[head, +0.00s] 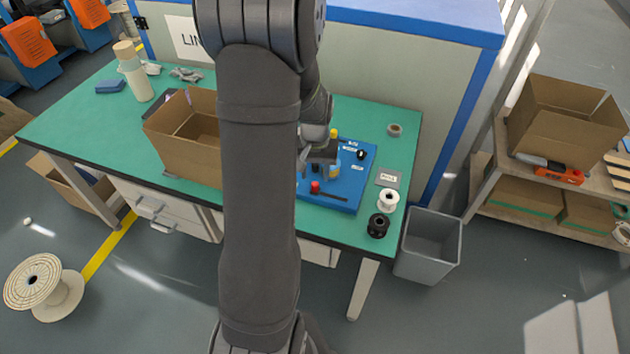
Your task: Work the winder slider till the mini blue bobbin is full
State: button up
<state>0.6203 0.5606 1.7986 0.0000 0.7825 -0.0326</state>
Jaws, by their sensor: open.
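A blue winder board (345,203) lies on the right part of the green table. It carries a red knob (315,187), a yellow-topped part (334,133), a black knob (361,155) and small white labels. My gripper (320,165) is over the left part of the board, open, with its fingertips small and partly hidden. My own arm covers the left side of the board. I cannot tell which part is the slider, whether the gripper touches anything, or where the mini blue bobbin is and how full it is.
A white spool (388,201) and a black spool (378,226) stand at the table's right edge, near a grey label plate (388,179). An open cardboard box (180,150) stands left of my arm. A grey bin (430,245) is on the floor at right.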

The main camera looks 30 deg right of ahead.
aim_at(315, 185)
jog(key=shift+f, duration=2.2)
grip_shut()
